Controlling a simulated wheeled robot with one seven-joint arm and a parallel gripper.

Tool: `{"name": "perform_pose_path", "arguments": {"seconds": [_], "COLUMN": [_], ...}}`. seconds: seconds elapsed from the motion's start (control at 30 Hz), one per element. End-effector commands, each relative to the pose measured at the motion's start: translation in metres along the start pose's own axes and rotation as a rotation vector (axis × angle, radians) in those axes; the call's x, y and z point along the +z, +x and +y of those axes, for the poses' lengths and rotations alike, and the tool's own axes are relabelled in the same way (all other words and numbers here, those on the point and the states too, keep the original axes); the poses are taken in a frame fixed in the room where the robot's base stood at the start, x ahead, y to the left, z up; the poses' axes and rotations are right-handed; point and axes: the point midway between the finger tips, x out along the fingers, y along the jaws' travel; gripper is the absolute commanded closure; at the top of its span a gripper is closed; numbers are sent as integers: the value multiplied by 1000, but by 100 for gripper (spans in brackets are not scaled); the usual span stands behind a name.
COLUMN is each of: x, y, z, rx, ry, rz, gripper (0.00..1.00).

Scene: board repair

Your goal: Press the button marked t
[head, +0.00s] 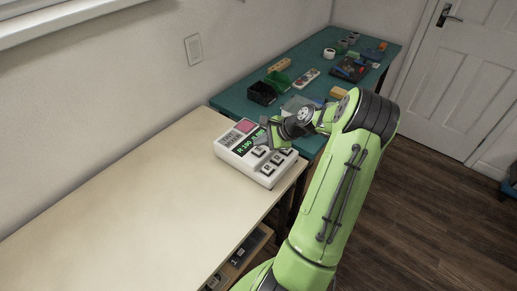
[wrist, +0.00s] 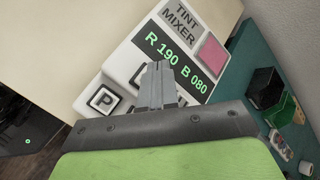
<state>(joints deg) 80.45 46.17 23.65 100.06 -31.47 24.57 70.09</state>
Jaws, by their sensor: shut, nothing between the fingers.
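A white tint mixer box (head: 231,157) stands at the right end of the pale table. It also shows in the wrist view (wrist: 128,62), with a green-lettered display (wrist: 172,55) reading R 190 B 080 and a pink patch (wrist: 211,52). Its light square buttons carry dark letters. One button reads P (wrist: 103,99); I cannot make out which is marked t, and my gripper hides part of the button area. My gripper (wrist: 157,68) is shut and empty, over the box between the display and the buttons. It also shows in the head view (head: 263,138); contact cannot be told.
The pale table (head: 110,205) is bare left of the box. A teal table (head: 315,55) behind holds a black bin (head: 262,94), a green bin (head: 278,82) and several small parts. A wall runs along the back; a shelf (head: 240,258) sits below the pale table.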

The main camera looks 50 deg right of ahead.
Motion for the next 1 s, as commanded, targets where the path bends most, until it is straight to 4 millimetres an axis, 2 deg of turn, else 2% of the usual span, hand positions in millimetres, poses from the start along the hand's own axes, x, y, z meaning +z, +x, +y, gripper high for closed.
{"name": "perform_pose_path", "arguments": {"seconds": [1.0], "x": [-7], "y": [9], "z": [7], "rx": [0], "ry": [0], "rz": [0], "gripper": [100]}}
